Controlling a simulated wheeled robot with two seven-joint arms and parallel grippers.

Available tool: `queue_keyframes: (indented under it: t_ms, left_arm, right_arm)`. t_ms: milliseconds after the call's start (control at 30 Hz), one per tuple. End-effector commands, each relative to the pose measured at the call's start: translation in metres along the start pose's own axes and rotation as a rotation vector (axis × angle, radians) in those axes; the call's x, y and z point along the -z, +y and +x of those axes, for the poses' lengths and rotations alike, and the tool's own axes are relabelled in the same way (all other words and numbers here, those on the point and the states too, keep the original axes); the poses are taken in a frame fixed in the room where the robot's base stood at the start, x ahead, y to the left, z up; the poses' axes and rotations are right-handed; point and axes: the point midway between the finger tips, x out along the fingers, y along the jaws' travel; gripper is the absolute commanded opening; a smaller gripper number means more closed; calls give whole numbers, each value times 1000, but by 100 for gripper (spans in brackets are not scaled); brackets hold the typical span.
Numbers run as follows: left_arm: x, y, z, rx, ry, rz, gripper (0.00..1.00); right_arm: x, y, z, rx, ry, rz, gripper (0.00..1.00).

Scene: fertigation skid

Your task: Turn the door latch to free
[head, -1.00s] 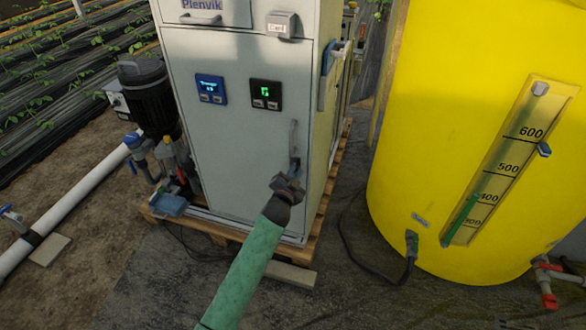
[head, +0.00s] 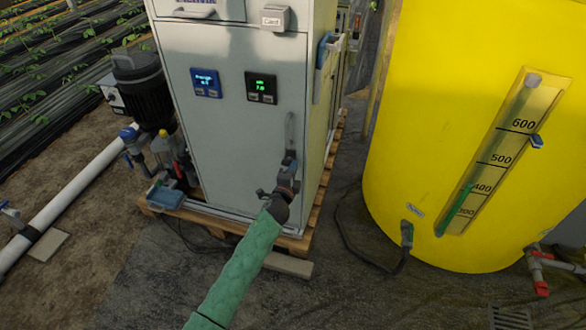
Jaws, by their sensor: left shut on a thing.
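The door latch (head: 289,154) is a small dark part on the grey cabinet door, just below the upright door handle (head: 290,130). My left gripper (head: 288,166) is shut on the latch, with its arm in a green sleeve coming up from the bottom. The fingers and wrist cover most of the latch, so its exact angle cannot be told. The cabinet door (head: 223,135) looks closed. My right gripper is not in view.
A yellow tank (head: 430,130) with a level gauge stands right of the cabinet. A black pump (head: 142,90) and white pipe (head: 75,190) are on the left. The cabinet stands on a wooden pallet (head: 300,240). A dark hose (head: 365,258) lies on the ground between cabinet and tank.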

Motion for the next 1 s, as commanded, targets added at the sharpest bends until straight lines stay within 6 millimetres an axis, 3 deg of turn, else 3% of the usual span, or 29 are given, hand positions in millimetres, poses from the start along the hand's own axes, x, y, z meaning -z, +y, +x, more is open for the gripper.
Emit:
queue_keyframes:
  t_ms: [733, 767, 833, 1000]
  left_arm:
    - [1, 3, 0, -1, 1, 85, 0]
    - [1, 3, 0, -1, 1, 85, 17]
    - [1, 3, 0, -1, 1, 85, 30]
    - [0, 3, 0, -1, 1, 85, 33]
  right_arm:
    - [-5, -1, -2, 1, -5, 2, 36]
    - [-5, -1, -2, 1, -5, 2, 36]
    - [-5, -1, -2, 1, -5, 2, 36]
    - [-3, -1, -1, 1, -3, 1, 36]
